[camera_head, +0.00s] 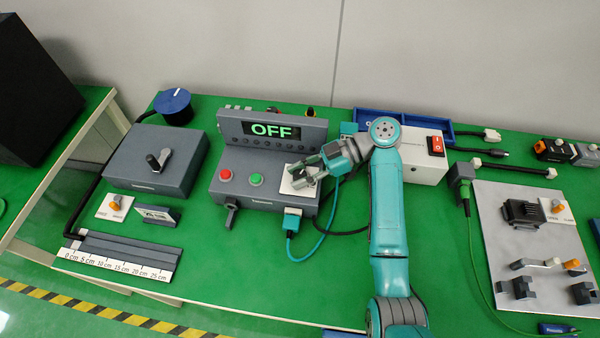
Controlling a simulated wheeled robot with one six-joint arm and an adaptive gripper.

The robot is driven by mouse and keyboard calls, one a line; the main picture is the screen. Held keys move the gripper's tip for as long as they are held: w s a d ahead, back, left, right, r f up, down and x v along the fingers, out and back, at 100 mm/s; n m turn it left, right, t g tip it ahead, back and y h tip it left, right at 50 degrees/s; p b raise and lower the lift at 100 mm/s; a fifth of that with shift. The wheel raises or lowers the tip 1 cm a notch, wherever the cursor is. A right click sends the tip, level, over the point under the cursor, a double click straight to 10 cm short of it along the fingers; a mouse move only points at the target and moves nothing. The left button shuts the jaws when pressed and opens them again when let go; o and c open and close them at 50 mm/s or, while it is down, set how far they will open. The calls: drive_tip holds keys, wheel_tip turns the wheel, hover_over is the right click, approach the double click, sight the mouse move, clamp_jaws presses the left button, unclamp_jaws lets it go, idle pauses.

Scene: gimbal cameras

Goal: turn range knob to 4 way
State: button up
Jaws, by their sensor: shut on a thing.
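A grey control box (250,198) stands on the green table with a display (270,130) reading OFF in green. A white plate (288,187) sits at the right of its top. My gripper (299,181) is over this plate, coming from the right, with its fingers shut on the range knob there. The fingers hide most of the knob, so its pointer and the markings cannot be read.
A red button (225,174) and a green button (256,180) lie left of my gripper. A teal cable (313,244) hangs at the box's front right. A white box with a red switch (437,146) stands behind my arm. A grey box with a handle (150,175) is at left.

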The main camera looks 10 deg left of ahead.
sight(299, 174)
drive_tip(key=o, duration=1.2)
drive_tip(key=shift+f, duration=0.1)
wheel_tip(299, 174, up, 10)
drive_tip(key=shift+a, duration=0.1)
drive_tip(key=shift+c, duration=0.2)
